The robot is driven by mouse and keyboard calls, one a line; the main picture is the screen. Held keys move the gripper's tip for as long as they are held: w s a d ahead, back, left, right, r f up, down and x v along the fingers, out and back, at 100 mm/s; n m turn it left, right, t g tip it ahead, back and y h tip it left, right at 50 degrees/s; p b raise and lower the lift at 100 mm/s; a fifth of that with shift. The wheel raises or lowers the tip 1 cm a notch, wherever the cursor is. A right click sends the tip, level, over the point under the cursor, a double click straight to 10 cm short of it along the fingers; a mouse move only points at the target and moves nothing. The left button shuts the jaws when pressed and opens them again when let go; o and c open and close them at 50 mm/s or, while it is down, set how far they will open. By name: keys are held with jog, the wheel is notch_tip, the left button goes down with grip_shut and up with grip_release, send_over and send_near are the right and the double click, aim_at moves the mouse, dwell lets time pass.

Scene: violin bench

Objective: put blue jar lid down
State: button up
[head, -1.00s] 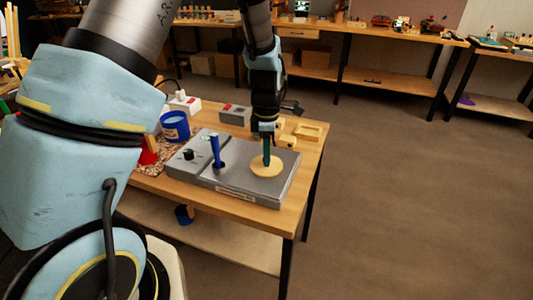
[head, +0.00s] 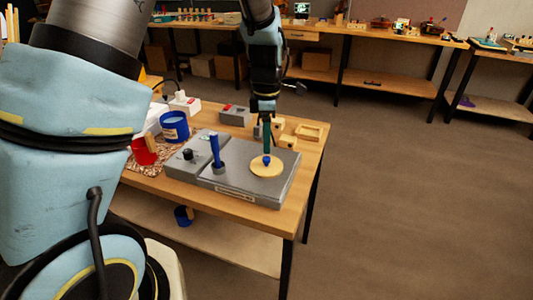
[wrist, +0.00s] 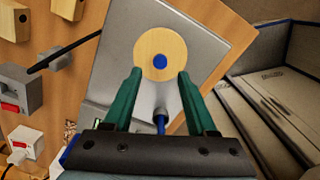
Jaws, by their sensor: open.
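The blue jar lid (head: 274,171), a pale round wooden disc with a blue knob at its centre, lies flat on the grey board at the table's right. It also shows in the wrist view (wrist: 147,45). My gripper (head: 266,149), with green fingers, is just above the knob. In the wrist view my gripper (wrist: 160,75) is open, its fingers apart on either side of the knob and holding nothing. The blue jar (head: 174,130) stands at the back left of the board.
A blue upright handle (head: 215,148) and a black knob (head: 188,154) stand left of the lid. A red jar (head: 144,152) is farther left.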

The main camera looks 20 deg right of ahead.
aim_at(267, 158)
notch_tip(267, 158, up, 7)
jog(key=s+a+f+m, duration=0.1)
jog(key=a+m, duration=0.6)
jog(key=a, duration=0.8)
jog(key=s+a+f+m+t, duration=0.1)
jog(key=s+a+m, duration=0.2)
jog(key=a+m, duration=0.5)
jog(key=a+b, duration=0.1)
jog(key=a, duration=0.6)
jog(key=shift+f+t, duration=0.2)
jog(key=shift+t, duration=0.1)
